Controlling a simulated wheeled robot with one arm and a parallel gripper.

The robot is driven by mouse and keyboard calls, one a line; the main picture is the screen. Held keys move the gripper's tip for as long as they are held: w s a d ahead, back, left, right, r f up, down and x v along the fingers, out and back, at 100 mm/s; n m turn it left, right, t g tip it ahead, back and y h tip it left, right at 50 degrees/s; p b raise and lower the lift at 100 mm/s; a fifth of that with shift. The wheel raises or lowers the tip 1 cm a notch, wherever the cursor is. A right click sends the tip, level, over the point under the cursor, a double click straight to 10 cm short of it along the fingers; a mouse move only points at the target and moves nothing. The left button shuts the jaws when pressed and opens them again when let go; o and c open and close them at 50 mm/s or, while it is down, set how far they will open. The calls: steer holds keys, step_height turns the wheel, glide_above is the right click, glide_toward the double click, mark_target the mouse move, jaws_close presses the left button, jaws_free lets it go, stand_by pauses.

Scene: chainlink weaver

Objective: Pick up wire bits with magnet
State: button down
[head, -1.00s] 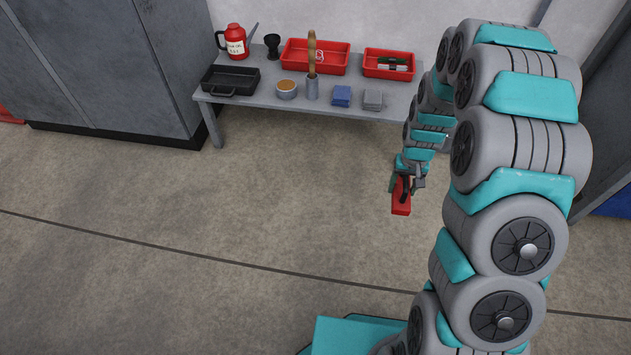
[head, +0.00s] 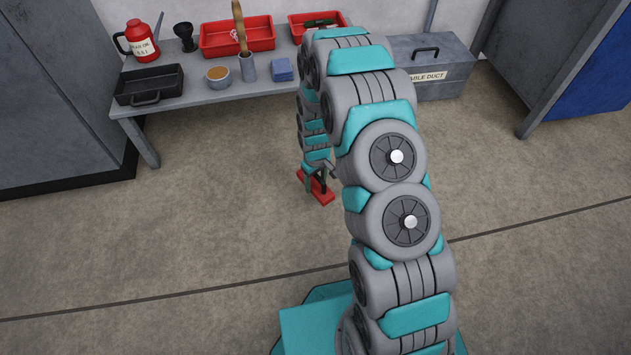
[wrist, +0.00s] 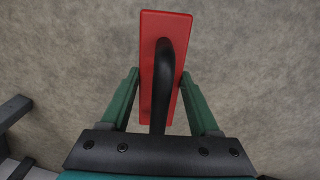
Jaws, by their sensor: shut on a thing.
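My gripper (wrist: 162,105) is shut on a red block-shaped tool with a black handle, which looks like the magnet (wrist: 155,30). In the wrist view its green fingers stand on either side of the handle, and the red body points away over bare floor. In the head view the red magnet (head: 323,194) hangs below my gripper (head: 316,182), above the floor in front of the bench. No wire bits can be made out on the magnet or on the floor in these frames.
The grey bench (head: 215,95) carries a red can (head: 140,42), a black tray (head: 150,87), red bins (head: 238,40), a cup with a brush (head: 248,68) and blue blocks (head: 282,69). Open floor lies in front.

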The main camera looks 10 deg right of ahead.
mark_target(315, 191)
steer(key=shift+f+b, duration=0.7)
steer(key=shift+f, duration=2.5)
steer(key=shift+d+f, duration=0.15)
steer(key=shift+d, duration=0.05)
steer(key=shift+d+r, duration=0.15)
steer(key=shift+d, duration=0.65)
steer(key=shift+d+r, duration=0.15)
steer(key=shift+d, duration=1)
steer(key=shift+a+r, duration=0.15)
steer(key=shift+a, duration=1.8)
steer(key=shift+a+r, duration=0.25)
steer(key=shift+a, duration=0.05)
steer(key=shift+d+r+p, duration=0.1)
steer(key=shift+r+p, duration=0.75)
steer(key=shift+r, duration=2.4)
